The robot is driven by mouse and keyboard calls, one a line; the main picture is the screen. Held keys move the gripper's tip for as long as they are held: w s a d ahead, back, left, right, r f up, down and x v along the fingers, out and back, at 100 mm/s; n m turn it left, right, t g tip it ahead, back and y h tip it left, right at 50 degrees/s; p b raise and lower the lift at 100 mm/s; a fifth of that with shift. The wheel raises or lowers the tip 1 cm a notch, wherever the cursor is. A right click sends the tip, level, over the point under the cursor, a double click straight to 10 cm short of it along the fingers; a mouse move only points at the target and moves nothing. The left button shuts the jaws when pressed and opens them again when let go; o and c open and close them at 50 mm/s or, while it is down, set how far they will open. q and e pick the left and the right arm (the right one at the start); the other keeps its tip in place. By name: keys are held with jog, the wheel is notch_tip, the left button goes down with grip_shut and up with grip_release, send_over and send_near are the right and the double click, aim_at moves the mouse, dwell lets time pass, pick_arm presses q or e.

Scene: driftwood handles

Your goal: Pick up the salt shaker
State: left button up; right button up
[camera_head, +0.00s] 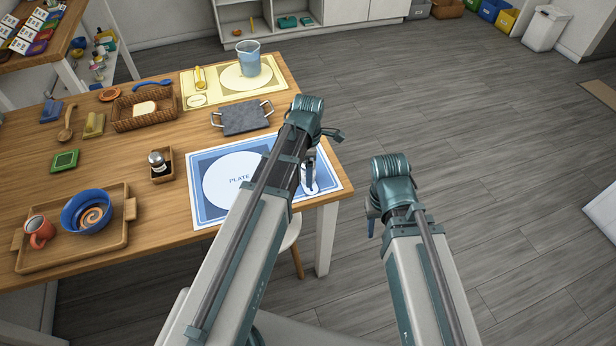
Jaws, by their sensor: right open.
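A small shaker (157,161) with a shiny rounded cap and a dark lower body stands in a small wooden holder (163,178) on the table. It is the only shaker I can make out, and its contents cannot be read. My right gripper (371,226) hangs off the table's right side, open, mostly hidden behind its own wrist, far from the shaker. My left gripper (310,182) is over the right part of the blue placemat, partly hidden by its arm. Its jaws are too small to judge, and it is well to the right of the shaker.
The wooden table (120,205) holds a tray (75,257) with a blue bowl (88,212) and a red mug (40,232). Near the shaker are a wicker basket (145,122), a grey slab tray (241,118) and a blue placemat (214,215). Bare wood surrounds the holder. Open floor lies right.

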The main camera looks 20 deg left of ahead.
pick_arm(q)
jog(key=shift+r, duration=0.1)
grip_shut()
dwell(0.3)
pick_arm(e)
jog(key=shift+r, duration=0.1)
